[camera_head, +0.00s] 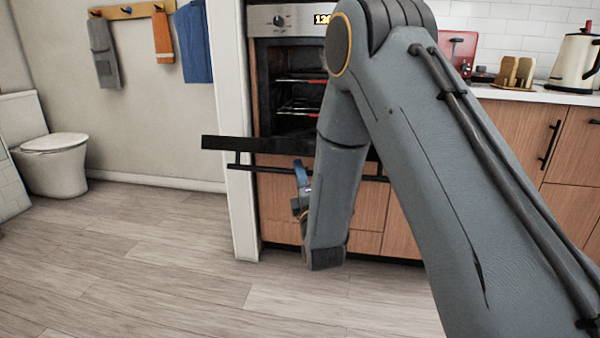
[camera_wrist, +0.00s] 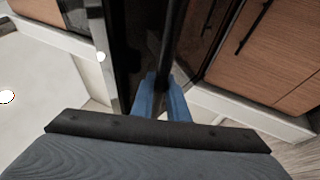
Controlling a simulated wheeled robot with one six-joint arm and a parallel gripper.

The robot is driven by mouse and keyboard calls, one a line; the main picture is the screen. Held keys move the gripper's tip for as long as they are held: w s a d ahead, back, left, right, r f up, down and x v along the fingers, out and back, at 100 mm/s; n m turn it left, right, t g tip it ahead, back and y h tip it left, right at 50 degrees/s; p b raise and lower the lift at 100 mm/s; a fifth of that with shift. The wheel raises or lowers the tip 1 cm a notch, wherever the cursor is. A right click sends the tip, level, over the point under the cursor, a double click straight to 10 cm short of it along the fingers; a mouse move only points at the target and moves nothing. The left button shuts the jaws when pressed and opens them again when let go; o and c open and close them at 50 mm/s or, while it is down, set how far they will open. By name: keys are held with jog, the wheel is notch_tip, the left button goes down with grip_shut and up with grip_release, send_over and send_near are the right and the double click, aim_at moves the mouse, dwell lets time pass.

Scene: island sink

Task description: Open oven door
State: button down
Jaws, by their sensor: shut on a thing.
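The oven (camera_head: 290,85) is built into the cabinet, and its cavity with several racks shows. Its black door (camera_head: 225,144) is folded far down and stands out from the front, seen nearly edge-on. The dark bar handle (camera_head: 265,169) runs along the door's outer side. My gripper (camera_head: 301,174) is at the handle, partly hidden by my arm. In the wrist view, the blue fingers of my gripper (camera_wrist: 160,98) are shut around the dark handle bar (camera_wrist: 169,40). My arm hides the right part of the door in the head view.
A white cabinet post (camera_head: 232,130) stands left of the oven. Wooden cabinets (camera_head: 520,140) and a counter with a kettle (camera_head: 575,60) are at the right. A toilet (camera_head: 52,165) is at the far left. The wooden floor (camera_head: 160,260) in front is clear.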

jog(key=shift+a, duration=0.15)
jog(key=c, duration=1.7)
grip_release()
jog(key=shift+r, duration=0.1)
